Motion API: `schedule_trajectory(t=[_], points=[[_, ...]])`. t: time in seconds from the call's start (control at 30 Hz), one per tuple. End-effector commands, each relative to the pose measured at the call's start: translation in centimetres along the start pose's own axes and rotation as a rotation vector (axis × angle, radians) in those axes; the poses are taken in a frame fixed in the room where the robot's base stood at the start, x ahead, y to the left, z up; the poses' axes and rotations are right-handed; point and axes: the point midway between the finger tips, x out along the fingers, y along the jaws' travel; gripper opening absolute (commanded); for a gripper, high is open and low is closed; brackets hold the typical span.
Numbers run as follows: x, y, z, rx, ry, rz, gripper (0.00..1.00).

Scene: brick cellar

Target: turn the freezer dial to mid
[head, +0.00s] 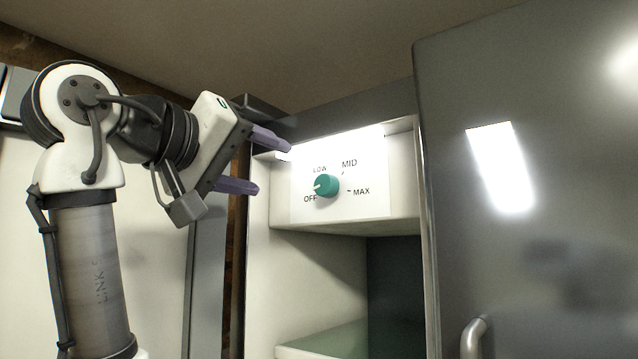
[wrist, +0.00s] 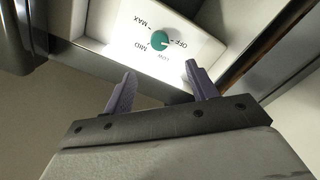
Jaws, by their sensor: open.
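The freezer dial is a teal round knob (head: 327,185) on a white panel (head: 374,200) marked OFF, LOW, MID and MAX. MID is at the upper right and MAX at the right in the head view. The knob's pale mark points left, on the OFF side. My gripper (head: 272,168) is open and empty to the left of the panel, its purple fingers apart from the knob. In the wrist view the knob (wrist: 159,39) shows upside down, beyond the gap between my fingertips (wrist: 159,67).
The freezer door (head: 530,200) stands open at the right, with a metal handle (head: 474,338) low on it. Below the dial panel is an open compartment with a pale green shelf (head: 340,338). The freezer's left wall (head: 258,250) is near my gripper.

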Motion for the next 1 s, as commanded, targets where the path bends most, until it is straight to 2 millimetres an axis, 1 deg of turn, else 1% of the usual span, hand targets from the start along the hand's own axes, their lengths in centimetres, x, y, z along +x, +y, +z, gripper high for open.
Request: schedule_trajectory(t=[0.17, 0.27, 0.5, 0.6, 0.7, 0.83, 1.0], points=[[1.7, 0.2, -0.1, -0.002, -0.008, -0.002, 0.57], [3.6, 0.2, -0.1, -0.001, -0.009, -0.001, 0.57], [8.8, 0.2, -0.1, -0.002, -0.008, -0.002, 0.57], [10.6, 0.2, -0.1, -0.002, -0.006, -0.002, 0.57], [12.1, 0.2, -0.1, -0.002, -0.005, -0.002, 0.57], [13.3, 0.1, 0.0, -0.001, -0.005, -0.001, 0.57], [13.8, 0.0, 0.1, 0.0, -0.004, -0.001, 0.57]])
